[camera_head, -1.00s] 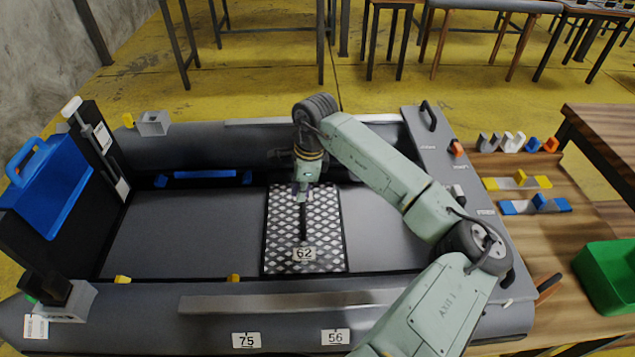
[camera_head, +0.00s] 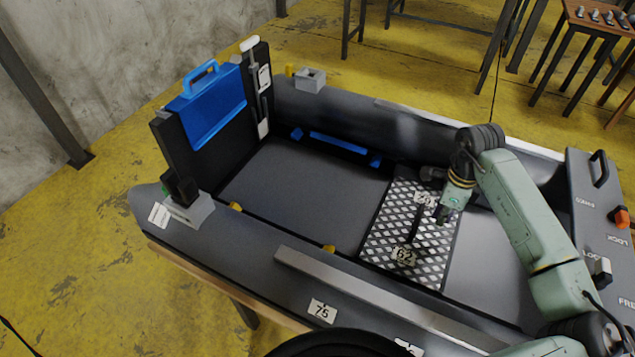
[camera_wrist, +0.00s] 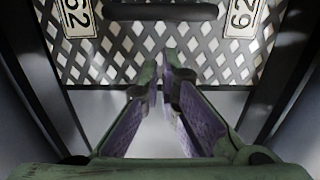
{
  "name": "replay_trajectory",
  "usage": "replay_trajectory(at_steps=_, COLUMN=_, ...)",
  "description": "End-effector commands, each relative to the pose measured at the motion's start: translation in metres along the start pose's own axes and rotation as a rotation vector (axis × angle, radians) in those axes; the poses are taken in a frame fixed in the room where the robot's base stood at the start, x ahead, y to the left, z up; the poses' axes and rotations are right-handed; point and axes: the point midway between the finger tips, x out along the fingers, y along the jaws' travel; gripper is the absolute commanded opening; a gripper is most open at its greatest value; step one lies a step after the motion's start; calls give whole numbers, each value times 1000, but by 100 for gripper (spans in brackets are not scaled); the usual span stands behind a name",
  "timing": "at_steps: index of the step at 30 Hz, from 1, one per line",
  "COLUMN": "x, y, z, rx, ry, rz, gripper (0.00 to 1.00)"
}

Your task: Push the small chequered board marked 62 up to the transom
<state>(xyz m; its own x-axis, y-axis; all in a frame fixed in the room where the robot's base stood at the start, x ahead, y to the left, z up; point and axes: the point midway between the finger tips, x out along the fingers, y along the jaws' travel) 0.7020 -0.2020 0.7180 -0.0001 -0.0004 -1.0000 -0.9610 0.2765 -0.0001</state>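The chequered board marked 62 (camera_head: 381,243) lies flat on the boat floor, with a dark bar handle (camera_head: 414,225) between its two number labels. The black upright transom (camera_head: 190,150) stands at the boat's left end, with bare floor between it and the board. My gripper (camera_head: 441,216) is low over the board's right part, on the handle's side away from the transom. In the wrist view the fingertips (camera_wrist: 162,62) are nearly together with nothing between them. The handle (camera_wrist: 160,12) and both 62 labels show ahead of them. Whether the fingers touch the board is unclear.
The boat's grey side tubes (camera_head: 330,295) flank the floor. A blue bar (camera_head: 338,143) lies along the far side. Small yellow blocks (camera_head: 329,249) sit along the near edge. The floor (camera_head: 300,190) between board and transom looks clear.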

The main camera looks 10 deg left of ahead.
Motion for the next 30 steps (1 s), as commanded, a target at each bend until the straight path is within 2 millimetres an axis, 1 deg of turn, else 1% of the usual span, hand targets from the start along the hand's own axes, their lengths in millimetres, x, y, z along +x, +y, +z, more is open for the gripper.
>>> replay_trajectory(at_steps=1, x=7, y=0, z=0, rx=0, ry=-1, rz=1, gripper=3)
replay_trajectory(at_steps=16, x=51, y=0, z=1, rx=0, ry=-1, rz=1, gripper=3)
replay_trajectory(at_steps=18, x=48, y=0, z=9, rx=-4, ry=1, rz=0, gripper=3)
replay_trajectory(at_steps=30, x=48, y=0, z=46, rx=-4, ry=0, rz=0, gripper=3)
